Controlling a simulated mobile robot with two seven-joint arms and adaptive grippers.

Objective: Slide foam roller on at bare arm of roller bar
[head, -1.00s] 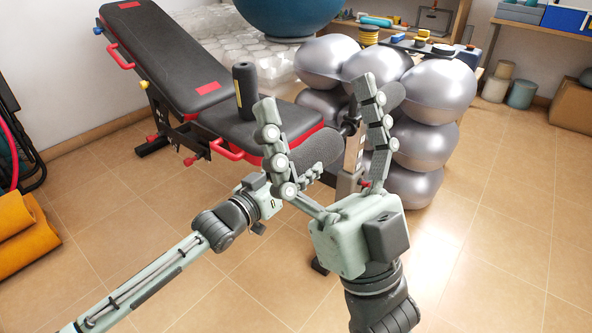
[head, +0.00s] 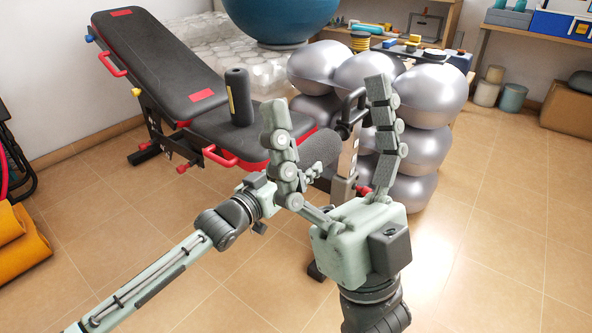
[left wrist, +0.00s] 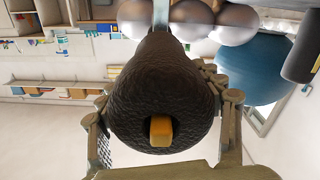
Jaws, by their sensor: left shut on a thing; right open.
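A dark grey foam roller (head: 320,148) lies sideways beside the upright metal post of the roller bar (head: 349,160), at the front end of the bench. My left gripper (head: 308,172) is shut around it. In the left wrist view the roller (left wrist: 135,85) fills the middle between the fingers. An orange block (left wrist: 160,131) shows in the hole of its near end. I cannot tell how far the bar runs through the roller. My right gripper (head: 328,98) is open and empty, nearer the camera, and its fingers partly cover the roller and post.
The bench (head: 170,65) has a dark upright cylinder (head: 238,100) on its seat. Stacked silver balls (head: 435,85) stand just behind the post. A blue ball (head: 280,15) is at the back. Orange rolls (head: 22,240) lie at the left. The tiled floor at right is clear.

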